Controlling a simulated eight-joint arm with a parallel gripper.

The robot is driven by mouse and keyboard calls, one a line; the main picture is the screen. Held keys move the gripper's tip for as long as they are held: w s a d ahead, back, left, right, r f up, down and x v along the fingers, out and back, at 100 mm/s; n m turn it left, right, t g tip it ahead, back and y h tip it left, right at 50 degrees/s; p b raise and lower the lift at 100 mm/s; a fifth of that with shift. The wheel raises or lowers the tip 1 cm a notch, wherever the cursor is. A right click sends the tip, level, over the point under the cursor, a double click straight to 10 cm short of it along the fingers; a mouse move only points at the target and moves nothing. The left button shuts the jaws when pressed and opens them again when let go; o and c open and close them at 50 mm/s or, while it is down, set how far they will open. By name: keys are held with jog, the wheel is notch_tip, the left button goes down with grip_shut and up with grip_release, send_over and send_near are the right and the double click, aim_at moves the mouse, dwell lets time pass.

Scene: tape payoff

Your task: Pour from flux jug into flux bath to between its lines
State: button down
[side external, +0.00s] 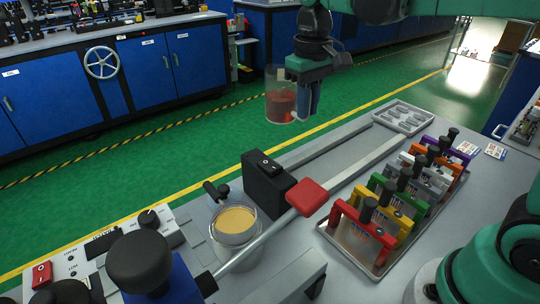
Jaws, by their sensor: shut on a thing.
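The flux jug (281,100) is a clear jug with red liquid in its lower part. It is upright, high above the far side of the bench. My gripper (306,96) is shut on its right side, where the handle is; the exact grip is partly hidden. A round clear-walled vessel with tan contents, which looks like the flux bath (235,228), stands on the bench lower left of the jug, well apart from it. Its level lines are too small to make out.
A black block (267,180) and a red pad (307,197) stand beside the vessel. A tray of coloured clamps (385,215) is at right, a grey tray (404,117) at the far end. A control panel (95,255) and dark knob (139,262) are at lower left.

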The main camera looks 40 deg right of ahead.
jog(key=s+a+r+m, duration=0.1)
jog(key=s+a+m, duration=0.2)
jog(key=a+m, duration=0.3)
jog(key=s+a+r+m, duration=0.1)
jog(key=s+a+m, duration=0.2)
jog(key=a, duration=1.3)
jog(key=s+a+r+m, duration=0.2)
jog(key=s+a+m, duration=0.1)
jog(key=a+m, duration=0.6)
jog(key=shift+s+a, duration=0.15)
jog(key=shift+a, duration=0.75)
jog(key=shift+d, duration=0.1)
jog(key=w+d+f+g+y, duration=0.1)
jog(key=w+d+g+y, duration=0.2)
jog(key=d+g+y, duration=0.2)
jog(key=d+y, duration=0.1)
jog(key=y, duration=0.2)
jog(key=shift+w+f, duration=0.35)
jog(key=shift+w, duration=0.05)
jog(key=shift+w+d+r+g+y, duration=0.15)
jog(key=shift+g+y, duration=0.1)
jog(key=shift+y, duration=0.2)
jog(key=shift+d+f+g+y, duration=0.1)
jog(key=shift+d+g+y, duration=0.1)
jog(key=shift+y, duration=0.2)
jog(key=shift+w+d+r+g+y, duration=0.1)
jog(key=shift+g+y, duration=0.15)
jog(key=shift+y, duration=0.2)
